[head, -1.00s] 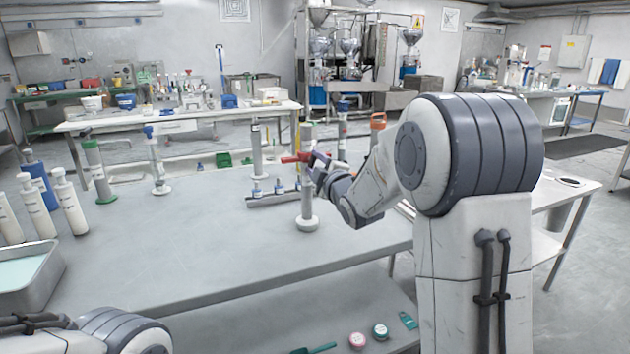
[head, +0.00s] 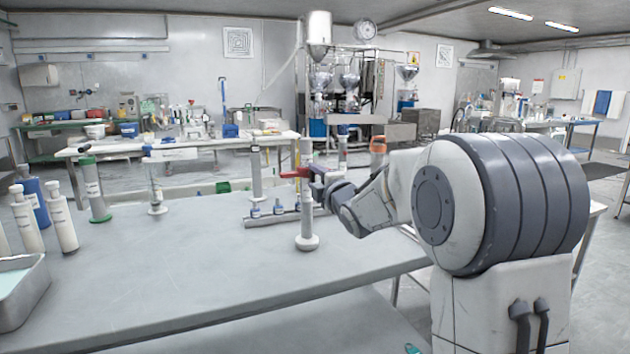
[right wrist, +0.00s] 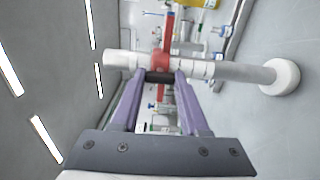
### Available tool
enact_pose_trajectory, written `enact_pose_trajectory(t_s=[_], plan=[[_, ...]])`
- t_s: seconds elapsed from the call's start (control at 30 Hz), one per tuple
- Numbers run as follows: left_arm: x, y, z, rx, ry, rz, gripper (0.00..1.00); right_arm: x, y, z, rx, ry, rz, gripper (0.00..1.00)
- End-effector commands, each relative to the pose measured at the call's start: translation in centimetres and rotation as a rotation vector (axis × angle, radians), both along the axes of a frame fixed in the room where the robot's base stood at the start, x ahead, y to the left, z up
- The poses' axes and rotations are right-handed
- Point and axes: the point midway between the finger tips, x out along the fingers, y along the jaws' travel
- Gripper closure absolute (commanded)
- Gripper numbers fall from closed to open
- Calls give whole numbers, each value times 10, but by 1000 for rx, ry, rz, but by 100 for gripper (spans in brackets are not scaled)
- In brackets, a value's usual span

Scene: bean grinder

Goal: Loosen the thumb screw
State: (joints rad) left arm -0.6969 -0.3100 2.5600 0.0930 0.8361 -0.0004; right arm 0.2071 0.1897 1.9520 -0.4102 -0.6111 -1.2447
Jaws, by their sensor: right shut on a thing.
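A grey upright stand column (head: 307,220) with a round white base stands near the table's far right edge. A red clamp (head: 294,173) sits on its upper part and sticks out to the left. In the right wrist view the column lies sideways, and the red clamp (right wrist: 161,62) crosses it. My right gripper (head: 318,183) is beside the clamp. In the right wrist view its purple fingers (right wrist: 160,78) are shut on a short black thumb screw (right wrist: 160,78) at the clamp's near side. The screw's thread is hidden. My left gripper is not in view.
A low rack with small blue-topped bottles (head: 254,212) lies left of the stand. A green-topped cylinder (head: 94,190), white bottles (head: 61,215) and a metal tray (head: 22,292) stand farther left. The table's middle (head: 190,265) is clear.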

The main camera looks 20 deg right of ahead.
Motion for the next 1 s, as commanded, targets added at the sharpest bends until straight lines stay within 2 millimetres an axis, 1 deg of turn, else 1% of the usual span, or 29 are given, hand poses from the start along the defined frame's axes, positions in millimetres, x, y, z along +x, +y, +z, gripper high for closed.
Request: enact_pose_trajectory(t_s=[0.17,0.2,0.27,0.57,0.67,0.77,1.0], plan=[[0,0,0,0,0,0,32,0,-1,-1,-1,2,-1,100],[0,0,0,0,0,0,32,0,-1,-1,-1,2,-1,48],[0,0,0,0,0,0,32,0,-1,-1,-1,1,-1,25],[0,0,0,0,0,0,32,0,0,0,0,1,-1,25],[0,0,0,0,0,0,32,-6,-1,0,0,0,-1,25],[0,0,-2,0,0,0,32,-19,-1,0,0,-1,-2,25],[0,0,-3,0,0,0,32,-68,-3,1,-1,-1,-3,25]])
